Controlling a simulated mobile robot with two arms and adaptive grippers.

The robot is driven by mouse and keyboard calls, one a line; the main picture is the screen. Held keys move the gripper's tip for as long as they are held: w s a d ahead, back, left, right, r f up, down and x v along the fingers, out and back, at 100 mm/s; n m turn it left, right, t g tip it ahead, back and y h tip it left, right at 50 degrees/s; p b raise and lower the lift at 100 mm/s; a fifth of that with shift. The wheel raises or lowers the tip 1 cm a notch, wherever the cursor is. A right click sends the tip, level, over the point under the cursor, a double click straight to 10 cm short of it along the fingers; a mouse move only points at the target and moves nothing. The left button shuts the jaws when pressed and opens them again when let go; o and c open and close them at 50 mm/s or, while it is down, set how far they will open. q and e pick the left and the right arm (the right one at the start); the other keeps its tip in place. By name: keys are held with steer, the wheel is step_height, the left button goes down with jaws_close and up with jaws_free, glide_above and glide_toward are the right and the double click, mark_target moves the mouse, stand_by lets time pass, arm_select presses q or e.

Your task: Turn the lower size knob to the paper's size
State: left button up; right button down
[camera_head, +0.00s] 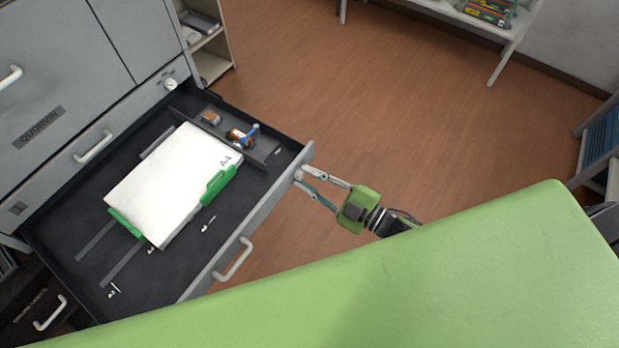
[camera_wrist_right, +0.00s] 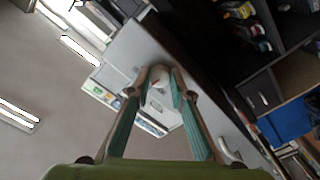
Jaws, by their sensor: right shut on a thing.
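The lower paper drawer (camera_head: 215,262) is pulled out, and a white paper stack (camera_head: 165,185) marked A4 lies in it between green guides (camera_head: 218,183). My right gripper (camera_head: 300,175) is at the right end of the drawer's front. In the right wrist view my right gripper (camera_wrist_right: 160,84) is shut on the lower size knob (camera_wrist_right: 159,74), a small pale round knob with one finger on each side. The knob's setting cannot be read. Another size knob (camera_head: 171,84) is on the closed drawer above. My left gripper is not in view.
A brown-and-white item (camera_head: 240,137) with a blue part and a small brown block (camera_head: 211,117) lie in the drawer's side compartment. A large green surface (camera_head: 400,290), apparently my own body, fills the lower foreground. Open floor (camera_head: 390,90) lies right of the drawer.

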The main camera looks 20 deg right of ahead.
steer(key=shift+n, duration=0.7)
steer(key=c, duration=1.8)
jaws_free()
steer(key=shift+s+d, duration=0.1)
steer(key=shift+s, duration=0.05)
steer(key=v, duration=1.1)
steer(key=shift+s+d, duration=0.25)
